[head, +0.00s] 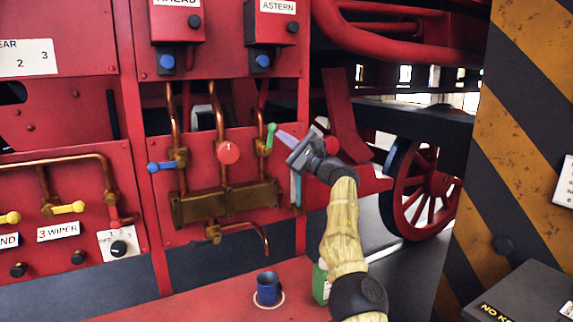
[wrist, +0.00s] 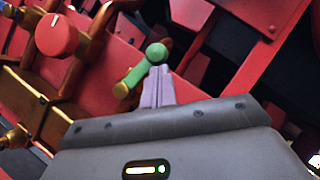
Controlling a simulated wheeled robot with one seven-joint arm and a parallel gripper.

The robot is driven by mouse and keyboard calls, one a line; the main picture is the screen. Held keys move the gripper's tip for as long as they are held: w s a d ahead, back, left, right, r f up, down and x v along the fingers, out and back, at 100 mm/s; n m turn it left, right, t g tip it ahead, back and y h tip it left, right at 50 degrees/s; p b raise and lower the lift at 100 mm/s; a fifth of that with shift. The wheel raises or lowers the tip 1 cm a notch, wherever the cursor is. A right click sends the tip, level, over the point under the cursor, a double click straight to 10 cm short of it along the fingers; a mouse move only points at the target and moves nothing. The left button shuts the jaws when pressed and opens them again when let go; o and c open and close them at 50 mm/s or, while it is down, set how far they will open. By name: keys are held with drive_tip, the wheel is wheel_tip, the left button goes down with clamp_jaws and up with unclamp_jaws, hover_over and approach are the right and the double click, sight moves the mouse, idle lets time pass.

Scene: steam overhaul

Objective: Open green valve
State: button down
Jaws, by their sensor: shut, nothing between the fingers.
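The green valve (head: 270,138) is a short green lever handle on a copper pipe, to the right of the round red knob (head: 228,152). In the wrist view the green lever (wrist: 139,70) slants, with a round green end at its upper right. My gripper (head: 283,134) comes in from the right with its purple fingers shut and empty. In the wrist view the fingertips (wrist: 158,74) are right at the green lever, just below its round end. I cannot tell whether they touch it.
A blue lever (head: 161,167) sits left on the same brass manifold (head: 225,203). A blue mug (head: 268,289) stands on the red ledge below, with a green container (head: 320,284) beside my arm. A striped post (head: 510,110) stands at the right.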

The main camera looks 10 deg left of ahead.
drive_tip(key=shift+s+a+r, duration=0.25)
drive_tip(key=shift+r, duration=0.1)
drive_tip(key=shift+s+a+r, duration=0.1)
drive_tip(key=shift+a, duration=0.05)
idle(0.5)
drive_tip(key=s+d+f+b, duration=0.1)
drive_tip(key=d+f+b, duration=0.1)
drive_tip(key=d+b, duration=0.3)
drive_tip(key=s+d+f+b, duration=0.1)
drive_tip(key=d+f+b, duration=0.2)
drive_tip(key=d+b, duration=0.2)
drive_tip(key=shift+s+d+f, duration=0.2)
drive_tip(key=shift+s+d, duration=0.05)
drive_tip(key=shift+d, duration=0.7)
